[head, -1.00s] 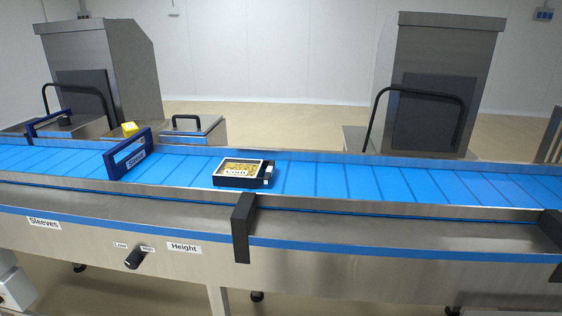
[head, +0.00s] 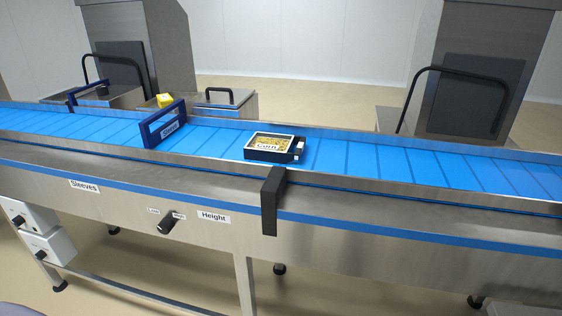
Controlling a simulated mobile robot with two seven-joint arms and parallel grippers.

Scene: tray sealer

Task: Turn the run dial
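No dial with a readable "run" label is in view. Two white control boxes are mounted low at the far left of the conveyor. The upper box (head: 38,216) carries a black knob (head: 18,221), and the lower box (head: 60,246) carries another black knob (head: 40,255). Their markings are too small to read. A separate black dial (head: 167,223) sits on the conveyor's front panel beside the "Height" label (head: 213,216), with small low and high marks above it. Neither of my grippers is in view.
The blue conveyor belt (head: 350,160) crosses the view. It carries a labelled corn tray (head: 270,148) and a blue "Sleeves" frame (head: 163,124). A black bracket (head: 271,202) sticks out at the front. Steel machines stand behind. The floor below left is open around the legs.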

